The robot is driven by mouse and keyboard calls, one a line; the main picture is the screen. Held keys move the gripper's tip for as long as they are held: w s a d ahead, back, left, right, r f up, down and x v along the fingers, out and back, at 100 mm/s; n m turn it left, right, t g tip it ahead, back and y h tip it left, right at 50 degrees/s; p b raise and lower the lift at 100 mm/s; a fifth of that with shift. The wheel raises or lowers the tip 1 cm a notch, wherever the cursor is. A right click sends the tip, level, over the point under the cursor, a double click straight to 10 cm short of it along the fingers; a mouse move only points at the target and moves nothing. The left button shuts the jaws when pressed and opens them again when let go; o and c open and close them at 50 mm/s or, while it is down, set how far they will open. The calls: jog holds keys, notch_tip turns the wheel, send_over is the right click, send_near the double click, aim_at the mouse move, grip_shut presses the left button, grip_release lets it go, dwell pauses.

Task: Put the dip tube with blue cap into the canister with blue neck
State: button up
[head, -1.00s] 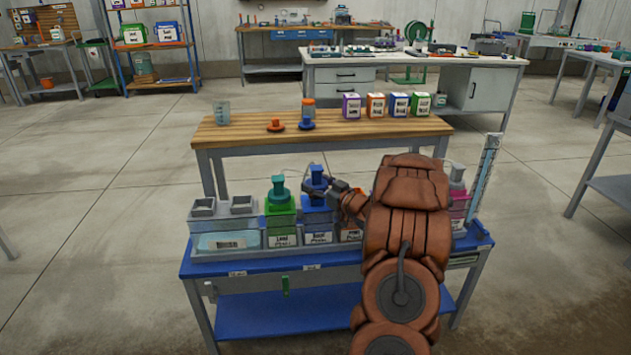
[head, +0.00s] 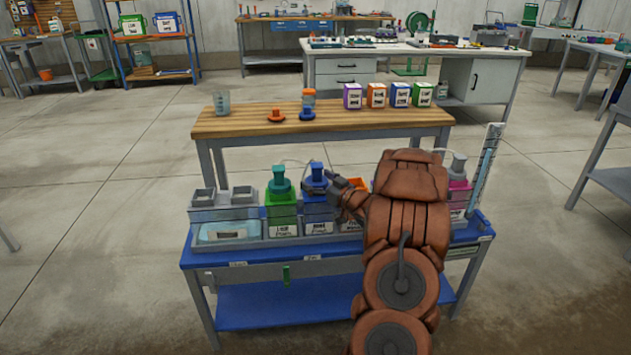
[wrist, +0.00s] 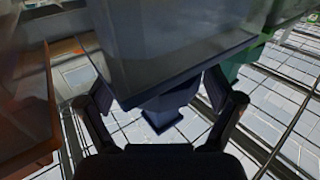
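The canister with blue neck (head: 318,212) stands in the row on the blue cart, between a green and an orange canister. A blue cap (head: 316,173) shows directly above it; I cannot tell how it is seated, and any tube below is hidden. My gripper (head: 335,186) is close beside the cap on its right. In the wrist view my gripper (wrist: 160,100) has its fingers spread to either side of a small dark blue part (wrist: 165,108), with gaps visible. A large translucent grey-blue body (wrist: 175,40) fills the top of that view.
A green-capped canister (head: 281,210) stands close on the left, and an orange part (head: 357,183) close on the right. A magenta canister (head: 459,192) is farther right, partly behind my arm. The wooden bench (head: 240,124) behind holds orange and blue caps.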

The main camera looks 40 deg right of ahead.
jog(key=shift+o, duration=0.2)
jog(key=shift+s, duration=0.15)
jog(key=s, duration=1.1)
jog(key=shift+s, duration=0.35)
jog(key=shift+a, duration=0.1)
dwell(0.4)
